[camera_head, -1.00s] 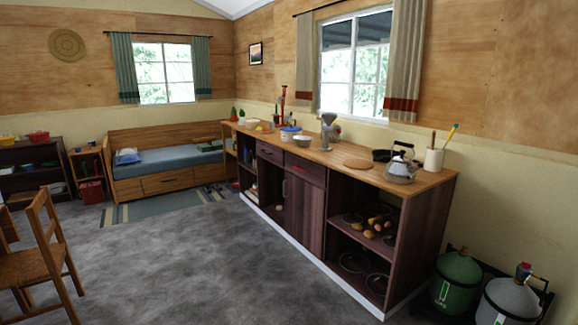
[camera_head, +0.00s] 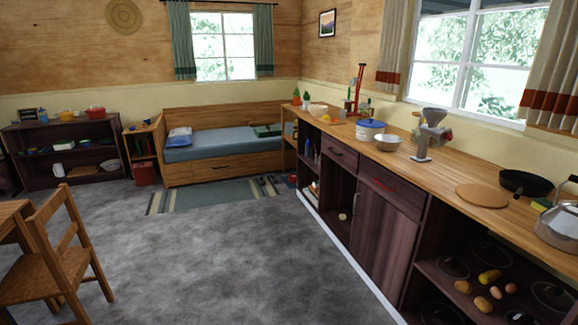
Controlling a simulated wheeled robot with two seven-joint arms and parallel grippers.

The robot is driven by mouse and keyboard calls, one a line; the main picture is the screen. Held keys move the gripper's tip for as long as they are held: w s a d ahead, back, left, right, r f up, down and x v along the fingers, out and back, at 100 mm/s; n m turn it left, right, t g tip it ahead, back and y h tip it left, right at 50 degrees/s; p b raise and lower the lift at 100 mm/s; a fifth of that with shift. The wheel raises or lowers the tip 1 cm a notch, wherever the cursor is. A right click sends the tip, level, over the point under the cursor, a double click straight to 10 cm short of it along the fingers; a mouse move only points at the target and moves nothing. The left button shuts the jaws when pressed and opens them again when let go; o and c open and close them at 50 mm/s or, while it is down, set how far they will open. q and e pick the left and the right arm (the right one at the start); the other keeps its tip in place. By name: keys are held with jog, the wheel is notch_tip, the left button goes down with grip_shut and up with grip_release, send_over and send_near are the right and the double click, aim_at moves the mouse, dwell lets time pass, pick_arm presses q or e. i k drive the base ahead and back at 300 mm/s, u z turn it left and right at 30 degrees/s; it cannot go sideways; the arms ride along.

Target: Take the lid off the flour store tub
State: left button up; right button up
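A white tub (camera_head: 369,134) with a blue lid (camera_head: 371,123) stands on the wooden counter. It looks like the flour store tub, but I cannot read a label at this distance. The lid sits on top of the tub. A metal bowl (camera_head: 389,142) stands just in front of it, to the right. Neither of my grippers is in view.
The long counter (camera_head: 440,170) runs along the right wall. A grain mill (camera_head: 430,133), a round board (camera_head: 482,195), a black pan (camera_head: 525,183) and a kettle (camera_head: 560,222) stand on it. The grey floor (camera_head: 235,260) is open. A chair (camera_head: 65,250) stands at the left.

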aim_at(370, 124)
jog(key=u, duration=0.15)
jog(key=i, duration=2.35)
jog(key=z, duration=0.4)
jog(key=i, duration=2.25)
jog(key=z, duration=0.35)
